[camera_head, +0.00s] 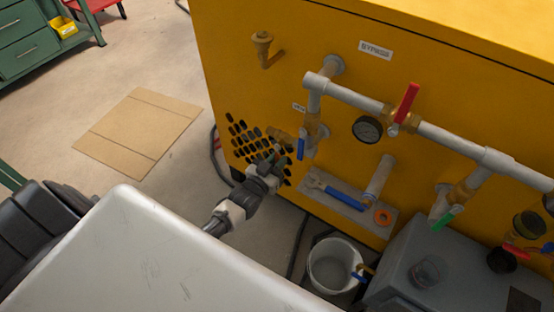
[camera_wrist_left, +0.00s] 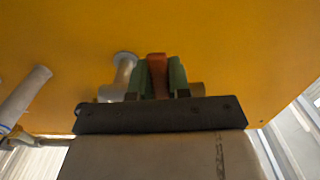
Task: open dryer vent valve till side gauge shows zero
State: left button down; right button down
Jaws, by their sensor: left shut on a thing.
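My left gripper (camera_head: 277,155) is at the yellow cabinet's side (camera_head: 235,60), in front of the black vent holes. In the left wrist view its green fingers (camera_wrist_left: 158,75) are shut on an orange-brown lever (camera_wrist_left: 157,68). A grey pipe (camera_wrist_left: 122,75) is left of it and a brass fitting (camera_wrist_left: 195,89) right. In the head view the lever is hidden by the fingers. A brass fitting (camera_head: 280,134) and a blue handle (camera_head: 301,148) sit just beyond the gripper. A round gauge (camera_head: 367,129) is on the upper pipe; its needle is too small to read.
A red lever (camera_head: 407,102) stands up on the upper pipe. A green handle (camera_head: 443,222) and another gauge (camera_head: 529,224) are at right. A ledge (camera_head: 345,203) holds a blue wrench. A white bucket (camera_head: 334,262) stands below. Cardboard (camera_head: 138,132) lies on the floor.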

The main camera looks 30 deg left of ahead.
pick_arm(q)
jog(key=shift+d, duration=0.1)
jog(key=c, duration=1.1)
grip_release()
jog(key=shift+o, duration=0.2)
jog(key=s+p, duration=0.1)
jog(key=s, duration=1)
jog(key=shift+a, duration=0.45)
pick_arm(e)
jog(key=s+f, duration=0.3)
jog(key=shift+s+d, duration=0.2)
jog(key=shift+d, duration=0.1)
pick_arm(q)
jog(key=shift+w+f, duration=0.1)
pick_arm(e)
jog(key=shift+r, duration=0.1)
